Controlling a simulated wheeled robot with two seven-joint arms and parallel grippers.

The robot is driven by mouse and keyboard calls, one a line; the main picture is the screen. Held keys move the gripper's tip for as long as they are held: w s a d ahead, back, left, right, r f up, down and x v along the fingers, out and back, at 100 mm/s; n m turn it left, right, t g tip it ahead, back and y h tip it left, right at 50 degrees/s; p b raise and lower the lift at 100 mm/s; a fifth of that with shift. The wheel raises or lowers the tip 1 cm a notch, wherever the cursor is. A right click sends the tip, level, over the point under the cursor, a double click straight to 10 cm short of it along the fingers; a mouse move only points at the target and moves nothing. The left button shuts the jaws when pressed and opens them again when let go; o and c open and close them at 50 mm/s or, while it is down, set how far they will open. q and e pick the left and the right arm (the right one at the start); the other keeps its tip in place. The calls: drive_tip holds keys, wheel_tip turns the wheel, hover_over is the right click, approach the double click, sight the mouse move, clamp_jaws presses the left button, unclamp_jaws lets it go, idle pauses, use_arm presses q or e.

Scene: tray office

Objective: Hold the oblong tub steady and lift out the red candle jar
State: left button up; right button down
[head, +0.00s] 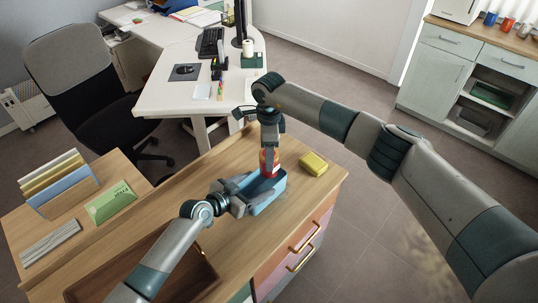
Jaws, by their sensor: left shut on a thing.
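The blue oblong tub (266,207) sits on the wooden cabinet top near its right end. The red candle jar (269,164) stands upright at the tub's far end, its lower part at the rim; I cannot tell whether it touches the tub floor. My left gripper (239,196) is shut on the tub's near left side. My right gripper (269,146) points down from above at the jar's top. Its fingers overlap the jar in this view, and I cannot tell whether they are closed on it.
A yellow block (314,164) lies right of the tub, close to the cabinet's edge. A brown tray (150,272) lies at the near left. A green box (110,203) and a file rack (62,184) stand farther left. A white desk (165,96) is behind.

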use_arm(q)
drive_tip(key=o, duration=1.2)
drive_tip(key=shift+c, duration=0.2)
drive_tip(key=shift+a, duration=0.1)
drive_tip(key=v, duration=1.2)
